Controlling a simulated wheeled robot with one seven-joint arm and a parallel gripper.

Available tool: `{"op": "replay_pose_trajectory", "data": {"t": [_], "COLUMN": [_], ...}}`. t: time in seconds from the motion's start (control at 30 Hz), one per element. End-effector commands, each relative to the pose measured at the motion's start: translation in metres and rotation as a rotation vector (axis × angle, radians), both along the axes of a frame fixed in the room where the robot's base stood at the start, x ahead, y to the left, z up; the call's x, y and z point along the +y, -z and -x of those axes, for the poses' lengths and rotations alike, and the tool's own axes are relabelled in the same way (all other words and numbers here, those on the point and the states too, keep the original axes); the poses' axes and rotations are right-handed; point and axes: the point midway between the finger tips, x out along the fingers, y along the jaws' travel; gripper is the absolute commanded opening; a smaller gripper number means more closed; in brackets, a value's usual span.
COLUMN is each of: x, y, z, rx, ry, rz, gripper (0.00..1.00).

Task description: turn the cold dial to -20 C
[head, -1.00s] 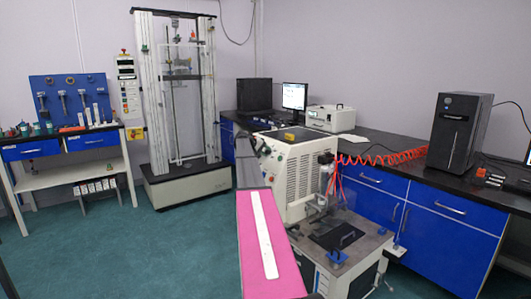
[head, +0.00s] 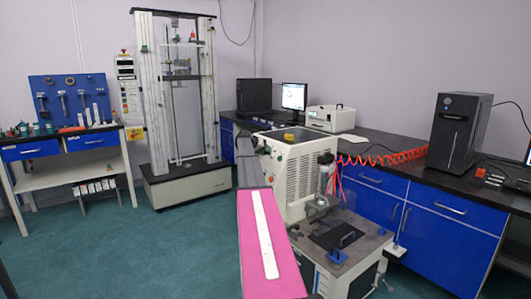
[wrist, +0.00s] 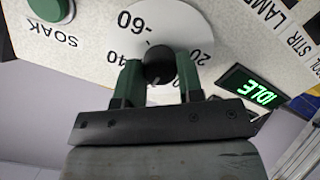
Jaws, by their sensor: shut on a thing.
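The cold dial shows in the wrist view as a black knob (wrist: 158,66) on a white round scale (wrist: 160,38). The scale appears upside down, with -60 above the knob, 40 to the left and 20 to the right. My gripper (wrist: 159,76) has its two green fingers on either side of the knob and is shut on it. The knob's pointer direction is hard to read. In the head view the dial and my gripper cannot be made out; my pink arm stands in front of the beige machine (head: 300,180).
The black bench (head: 390,165) with blue cabinets runs behind the machine. A tall test frame (head: 180,100) stands further back left. Green floor (head: 150,235) is open at the left.

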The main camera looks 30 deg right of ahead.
Motion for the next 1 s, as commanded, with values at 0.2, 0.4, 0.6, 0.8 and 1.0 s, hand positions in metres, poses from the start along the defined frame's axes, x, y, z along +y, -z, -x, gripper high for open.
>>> {"op": "replay_pose_trajectory", "data": {"t": [0.2, 0.4, 0.6, 0.8, 1.0], "x": [0.001, 0.001, 0.001, 0.003, 0.023], "y": [0.001, 0.001, 0.001, -0.001, -0.015], "z": [0.001, 0.000, 0.000, 0.000, 0.002], "rx": [-0.003, -0.002, -0.003, -0.003, -0.003], "ry": [0.002, 0.002, 0.002, 0.001, 0.000], "rz": [-0.003, -0.004, -0.001, -0.001, -0.001], "gripper": [0.11, 0.41, 0.60, 0.60, 0.60]}}
